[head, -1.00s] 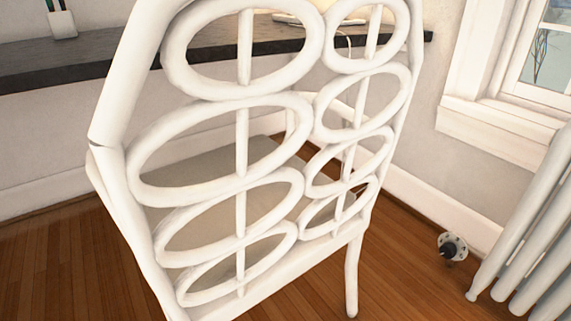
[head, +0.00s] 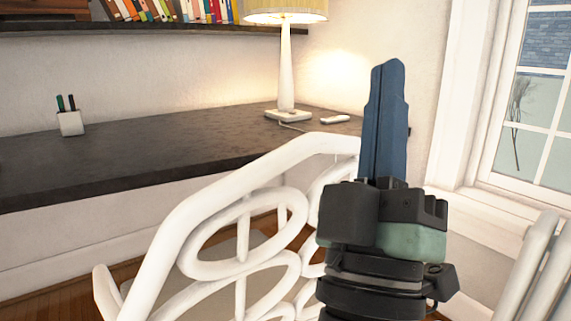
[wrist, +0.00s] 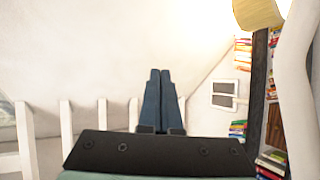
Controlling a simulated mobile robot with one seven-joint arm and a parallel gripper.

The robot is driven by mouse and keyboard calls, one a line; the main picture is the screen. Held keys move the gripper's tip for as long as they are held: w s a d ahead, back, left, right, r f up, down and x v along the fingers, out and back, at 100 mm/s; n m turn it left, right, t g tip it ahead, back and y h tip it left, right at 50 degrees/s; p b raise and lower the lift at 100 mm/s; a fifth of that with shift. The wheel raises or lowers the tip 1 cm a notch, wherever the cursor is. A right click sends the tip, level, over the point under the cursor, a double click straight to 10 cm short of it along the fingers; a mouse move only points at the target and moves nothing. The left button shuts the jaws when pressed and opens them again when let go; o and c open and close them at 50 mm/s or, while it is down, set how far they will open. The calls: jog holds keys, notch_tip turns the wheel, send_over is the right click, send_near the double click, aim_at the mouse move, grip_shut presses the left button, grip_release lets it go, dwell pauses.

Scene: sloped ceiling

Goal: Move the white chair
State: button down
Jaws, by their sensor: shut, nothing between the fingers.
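The white chair (head: 178,232) stands in front of the dark desk in the head view. Its back has looped oval openwork and a curved top rail, and faces me. My gripper (head: 388,70) points upward in front of the chair's right side and hides part of that side. Its two blue fingers lie together with nothing between them; they also show shut in the wrist view (wrist: 159,80). I cannot tell whether my arm touches the chair. The chair's legs are out of the head view.
The dark desk (head: 120,155) runs along the wall, with a lamp (head: 286,70) and a pen holder (head: 70,123) on it. A shelf of books (head: 170,10) is above. A window (head: 530,120) and a white radiator (head: 535,275) are at the right.

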jog(key=s+a+r+m+y+p, duration=0.45)
jog(key=a+r+y, duration=0.35)
jog(key=r, duration=0.4)
notch_tip(320, 180, up, 36)
jog(key=p, duration=3.6)
jog(key=shift+r+p, duration=0.2)
jog(key=shift+p, duration=0.15)
jog(key=shift+w+m, duration=0.1)
jog(key=shift+m, duration=0.15)
